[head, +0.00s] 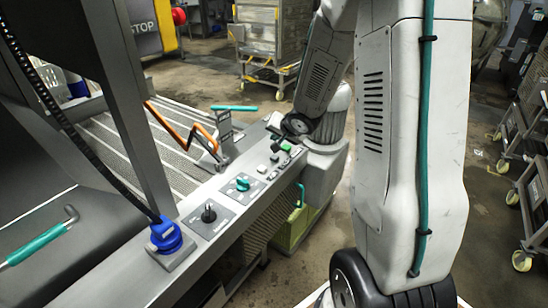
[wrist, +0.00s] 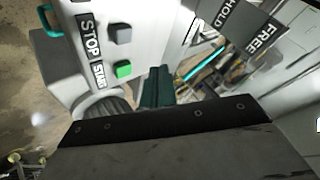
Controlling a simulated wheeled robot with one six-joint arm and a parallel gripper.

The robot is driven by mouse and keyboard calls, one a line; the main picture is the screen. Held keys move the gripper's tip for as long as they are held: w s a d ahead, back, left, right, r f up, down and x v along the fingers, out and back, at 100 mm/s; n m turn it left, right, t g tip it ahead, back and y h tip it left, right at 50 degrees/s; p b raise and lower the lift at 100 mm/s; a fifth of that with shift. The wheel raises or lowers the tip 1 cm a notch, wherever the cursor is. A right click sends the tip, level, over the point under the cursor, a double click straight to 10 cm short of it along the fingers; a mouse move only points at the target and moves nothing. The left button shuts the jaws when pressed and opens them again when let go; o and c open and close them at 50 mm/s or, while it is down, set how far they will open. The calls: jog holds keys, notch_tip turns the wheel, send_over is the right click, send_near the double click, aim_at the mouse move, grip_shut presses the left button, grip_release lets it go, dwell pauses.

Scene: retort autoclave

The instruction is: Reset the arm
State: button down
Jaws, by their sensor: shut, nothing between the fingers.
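My arm reaches down from the right in the head view. My gripper (head: 277,144) is small there and partly hidden, just above the far end of the grey control panel (head: 228,218). In the wrist view my gripper (wrist: 157,84) shows its dark teal fingers together, with nothing between them. The fingers are beside a green button (wrist: 124,70) labelled START and a grey button (wrist: 119,33) labelled STOP. I cannot tell whether they touch the panel.
The panel carries a teal knob (head: 243,184) and a black knob (head: 208,213). A blue connector (head: 166,236) sits at its near end. An orange bent bar (head: 182,136) rises beside the slatted bed. Wheeled carts (head: 528,200) stand right. Open floor lies behind.

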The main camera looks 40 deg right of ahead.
dwell(0.3)
jog(key=s+d+n+g+h, duration=0.25)
jog(key=s+g, duration=0.35)
jog(key=s, duration=0.5)
jog(key=s+a+r+n+g+y, duration=0.1)
jog(key=s+a+r+n, duration=0.2)
jog(key=s+a+r, duration=0.5)
jog(key=s+a+r+n+y, duration=0.2)
jog(key=s+a+r+n, duration=0.2)
jog(key=s+a+r, duration=0.5)
jog(key=s+a, duration=0.4)
jog(key=s, duration=0.1)
jog(key=shift+s+a+g, duration=0.25)
jog(key=shift+s+g, duration=0.15)
